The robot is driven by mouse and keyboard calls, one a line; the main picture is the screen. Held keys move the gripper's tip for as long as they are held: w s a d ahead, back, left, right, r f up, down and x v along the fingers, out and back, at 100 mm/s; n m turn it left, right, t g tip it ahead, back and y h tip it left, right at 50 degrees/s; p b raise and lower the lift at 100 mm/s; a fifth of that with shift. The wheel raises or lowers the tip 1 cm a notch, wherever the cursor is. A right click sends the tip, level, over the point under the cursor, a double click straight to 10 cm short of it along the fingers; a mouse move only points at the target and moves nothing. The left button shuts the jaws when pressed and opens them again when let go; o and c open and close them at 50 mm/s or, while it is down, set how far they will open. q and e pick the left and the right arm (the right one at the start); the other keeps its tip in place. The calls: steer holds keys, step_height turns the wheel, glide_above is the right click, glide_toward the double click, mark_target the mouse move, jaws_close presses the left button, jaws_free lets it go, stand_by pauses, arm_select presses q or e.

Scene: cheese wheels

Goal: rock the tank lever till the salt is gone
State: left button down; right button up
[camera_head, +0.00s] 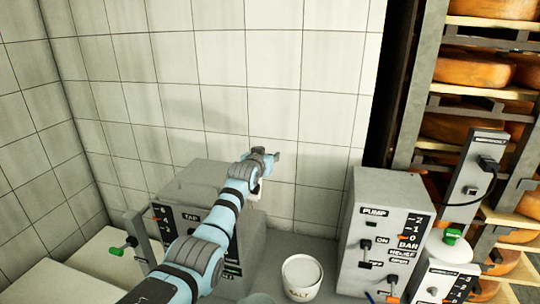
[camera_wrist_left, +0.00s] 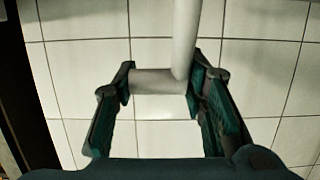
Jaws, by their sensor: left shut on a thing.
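My left gripper (camera_head: 268,157) is above and behind the grey TAP box, in front of the tiled wall. In the left wrist view my left gripper (camera_wrist_left: 161,80) is shut on a pale grey lever (camera_wrist_left: 158,83), its fingers at both ends of the short crossbar. The lever's round rod (camera_wrist_left: 186,35) runs up out of that view. In the head view the lever is mostly hidden by the gripper and arm. A white tub (camera_head: 302,289) with partly readable lettering, seemingly SALT, stands on the grey surface, with white contents. My right gripper is not in view.
The grey TAP box (camera_head: 190,180) is partly behind my left arm. A PUMP box (camera_head: 364,203) with switches and a BAR scale stands right of the tub. More control boxes (camera_head: 466,190) and racks of cheese wheels (camera_head: 480,70) fill the right. The tiled wall is bare.

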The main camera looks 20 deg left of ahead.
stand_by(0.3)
arm_select(q)
steer(key=c, duration=1.2)
jaws_free()
steer(key=shift+o, duration=0.8)
steer(key=shift+w+d, duration=0.1)
steer(key=shift+w, duration=0.05)
steer(key=shift+s, duration=0.4)
steer(key=v, duration=1.1)
steer(key=shift+d+r, duration=0.1)
